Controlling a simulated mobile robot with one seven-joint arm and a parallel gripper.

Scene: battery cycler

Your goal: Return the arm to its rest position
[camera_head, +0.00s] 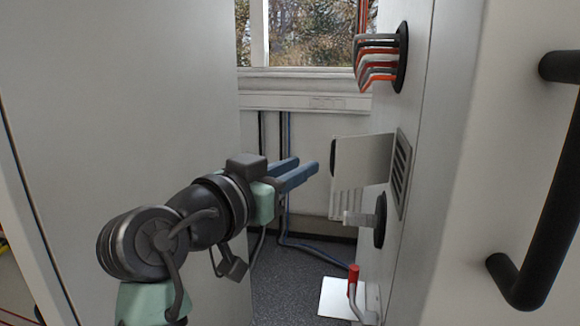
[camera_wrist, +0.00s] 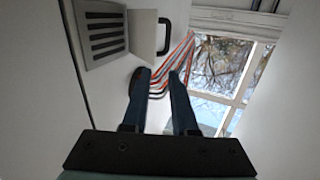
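My arm reaches in from the lower left of the head view. My gripper (camera_head: 306,166) is at its end, with two blue fingers spread apart and nothing between them. It hangs in free air in the gap between two tall pale panels, left of a box with a vent grille. In the wrist view my gripper (camera_wrist: 160,75) also shows two blue fingers apart and empty. The red and grey cables lie beyond the fingertips there.
The left panel (camera_head: 120,120) stands close beside my arm. On the right are a bundle of red and grey cables (camera_head: 380,62), a vent grille (camera_head: 401,172), a red-tipped lever (camera_head: 354,281) and a black handle (camera_head: 548,210). A window (camera_head: 315,35) is at the back, above dark floor (camera_head: 300,290).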

